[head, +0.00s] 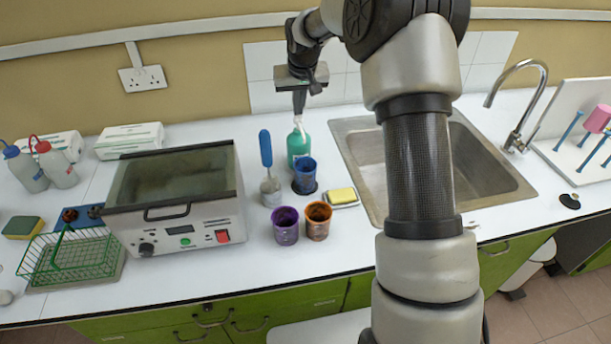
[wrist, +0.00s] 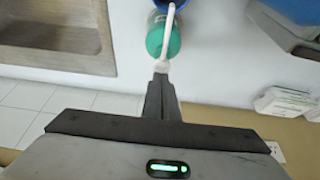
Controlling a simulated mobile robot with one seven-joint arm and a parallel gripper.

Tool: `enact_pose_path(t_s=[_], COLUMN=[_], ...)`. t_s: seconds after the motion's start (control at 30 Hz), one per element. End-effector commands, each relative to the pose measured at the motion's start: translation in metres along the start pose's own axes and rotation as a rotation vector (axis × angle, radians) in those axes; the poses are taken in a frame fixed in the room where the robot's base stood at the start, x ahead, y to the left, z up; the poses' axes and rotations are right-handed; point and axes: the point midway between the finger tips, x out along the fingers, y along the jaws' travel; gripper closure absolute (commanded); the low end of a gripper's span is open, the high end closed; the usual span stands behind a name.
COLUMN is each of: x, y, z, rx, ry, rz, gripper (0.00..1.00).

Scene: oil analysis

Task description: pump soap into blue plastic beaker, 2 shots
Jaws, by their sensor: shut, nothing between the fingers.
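The green soap bottle (head: 297,146) with a white pump head stands on the counter left of the sink. The blue plastic beaker (head: 305,175) stands right in front of it, on a dark round patch. In the wrist view the green bottle (wrist: 163,40) shows with its white spout (wrist: 168,22) reaching over the blue beaker (wrist: 165,4), which is mostly cut off by the top edge. My gripper (head: 299,108) is shut and empty, pointing down just above the pump head. In the wrist view its fingertips (wrist: 161,72) are at the pump head; I cannot tell whether they touch it.
A purple beaker (head: 286,225) and an orange beaker (head: 318,220) stand in front. A blue-handled brush (head: 266,160) stands in a holder to the left. A yellow sponge (head: 342,196) lies on a dish. The sink (head: 495,190) is right, a lidded water bath (head: 170,205) left.

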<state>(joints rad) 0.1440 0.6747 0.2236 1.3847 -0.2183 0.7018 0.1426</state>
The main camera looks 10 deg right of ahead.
Motion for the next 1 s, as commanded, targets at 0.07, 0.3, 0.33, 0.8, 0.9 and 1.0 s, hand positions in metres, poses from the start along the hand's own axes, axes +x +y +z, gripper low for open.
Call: enact_pose_path(t_s=[0.07, 0.3, 0.33, 0.8, 0.9, 1.0], x=[0.004, 0.012, 0.013, 0.02, 0.017, 0.011], y=[0.0, 0.0, 0.0, 0.0, 0.0, 0.0], z=[0.002, 0.005, 0.006, 0.01, 0.009, 0.006], rx=[0.0, 0.0, 0.0, 0.0, 0.0, 0.0], ry=[-0.001, -0.001, -0.001, -0.005, -0.006, -0.006], rz=[0.0, 0.0, 0.0, 0.0, 0.0, 0.0], gripper=[1.0, 1.0, 1.0, 1.0, 1.0, 1.0])
